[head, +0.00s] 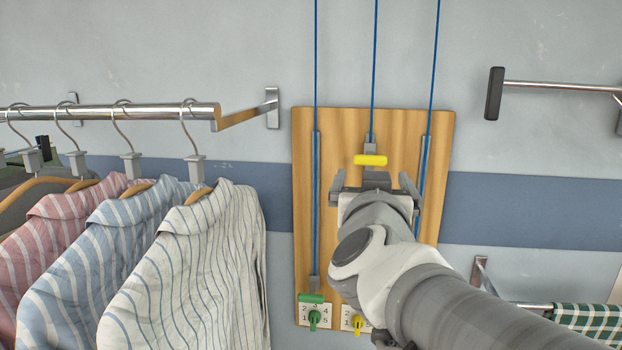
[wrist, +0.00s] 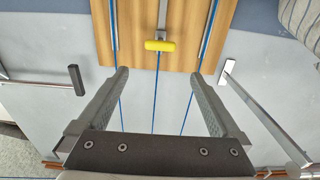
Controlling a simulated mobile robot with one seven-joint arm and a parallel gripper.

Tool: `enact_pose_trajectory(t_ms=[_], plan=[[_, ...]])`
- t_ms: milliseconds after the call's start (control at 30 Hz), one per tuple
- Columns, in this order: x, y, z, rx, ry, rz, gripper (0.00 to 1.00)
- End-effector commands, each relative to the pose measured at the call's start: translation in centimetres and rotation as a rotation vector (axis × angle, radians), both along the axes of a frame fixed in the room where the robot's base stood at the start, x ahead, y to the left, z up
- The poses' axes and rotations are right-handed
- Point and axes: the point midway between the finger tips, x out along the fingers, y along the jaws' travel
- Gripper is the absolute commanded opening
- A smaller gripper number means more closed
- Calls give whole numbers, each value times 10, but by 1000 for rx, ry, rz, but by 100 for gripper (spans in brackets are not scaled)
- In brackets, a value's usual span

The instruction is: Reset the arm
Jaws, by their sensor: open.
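My gripper (head: 376,186) is raised in front of the wooden board (head: 440,135) on the wall, with my arm reaching in from the lower right. In the wrist view my gripper (wrist: 160,98) has its two fingers wide apart with nothing between them. A yellow handle (head: 370,160) on the middle blue cord shows just above the gripper. In the wrist view the yellow handle (wrist: 160,45) lies beyond the fingertips, apart from them. A green handle (head: 311,298) sits low on the left cord. The right cord's lower end is hidden behind my arm.
Striped shirts (head: 190,270) hang from a metal rail (head: 150,112) at the left. A dark-ended bar (head: 494,94) projects at upper right. A checked cloth (head: 590,318) hangs at lower right.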

Motion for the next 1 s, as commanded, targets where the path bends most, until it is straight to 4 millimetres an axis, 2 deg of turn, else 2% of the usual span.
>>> enact_pose_trajectory(t_ms=[167, 267, 400, 500, 667, 800, 900, 1000], plan=[[-2, 8, -8, 6, 26, 61, 100], [-7, 21, -25, 16, 87, 153, 100], [-26, 36, -64, 32, 242, 286, 100], [-47, 39, -97, 45, 383, 344, 100], [-90, 25, -154, 65, 639, 360, 100], [-133, 1, -196, 83, 854, 303, 100], [-158, -16, -215, 94, 968, 247, 100], [-176, -29, -226, 101, 1040, 201, 100]])
